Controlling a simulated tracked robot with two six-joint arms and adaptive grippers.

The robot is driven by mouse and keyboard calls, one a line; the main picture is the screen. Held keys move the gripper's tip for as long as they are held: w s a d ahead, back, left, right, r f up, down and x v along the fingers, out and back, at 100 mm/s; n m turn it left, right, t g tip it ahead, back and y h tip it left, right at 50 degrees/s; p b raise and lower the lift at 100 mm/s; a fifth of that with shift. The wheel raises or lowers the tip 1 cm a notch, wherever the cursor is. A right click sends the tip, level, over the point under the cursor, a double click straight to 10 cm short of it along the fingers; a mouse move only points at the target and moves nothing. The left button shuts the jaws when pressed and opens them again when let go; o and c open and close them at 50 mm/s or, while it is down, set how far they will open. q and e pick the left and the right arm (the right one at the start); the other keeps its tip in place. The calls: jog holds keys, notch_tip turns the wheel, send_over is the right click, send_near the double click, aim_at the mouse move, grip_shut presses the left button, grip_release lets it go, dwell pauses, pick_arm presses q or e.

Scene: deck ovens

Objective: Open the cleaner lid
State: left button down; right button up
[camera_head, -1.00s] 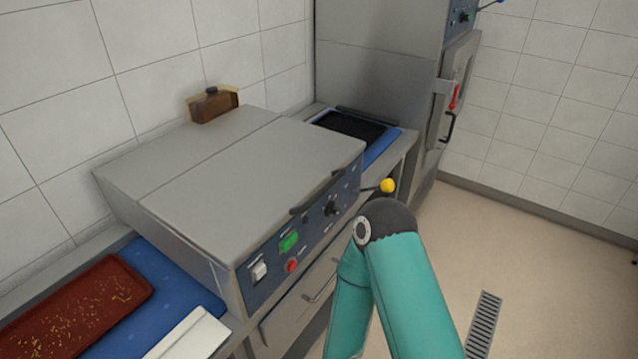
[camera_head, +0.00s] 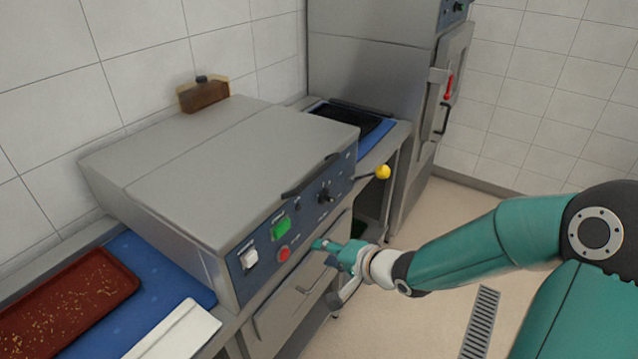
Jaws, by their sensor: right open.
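The cleaner is a grey metal box with a flat closed lid (camera_head: 235,165). A dark bar handle (camera_head: 311,177) runs along the lid's front edge. Its blue front panel (camera_head: 262,236) carries a white switch, a green switch, a red button and a black knob. My right gripper (camera_head: 325,246) is open and empty in front of the panel, to the right of the red button and below the handle. It looks apart from the handle. My left gripper is not in view.
A yellow-knobbed lever (camera_head: 383,172) sticks out at the panel's right end. A red tray (camera_head: 70,300) and a white block (camera_head: 172,331) lie at the lower left. A tall steel cabinet (camera_head: 365,62) stands at the back.

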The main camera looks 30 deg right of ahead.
jog(key=s+d+r+m+t+h+b, duration=0.1)
jog(key=s+d+r+m+t, duration=0.15)
jog(key=r, duration=0.45)
jog(key=s+d+r+m+t+h+b, duration=0.1)
jog(key=s+d+r+m+t, duration=0.15)
jog(key=r, duration=0.55)
jog(key=b, duration=0.2)
send_near(322, 173)
jog(key=w, duration=0.3)
jog(key=shift+n+g, duration=0.3)
jog(key=shift+n, duration=0.1)
jog(key=w, duration=0.2)
jog(key=w+f+p, duration=0.1)
jog(key=w, duration=0.4)
jog(key=shift+w+f, duration=0.3)
jog(key=shift+w, duration=0.05)
grip_shut()
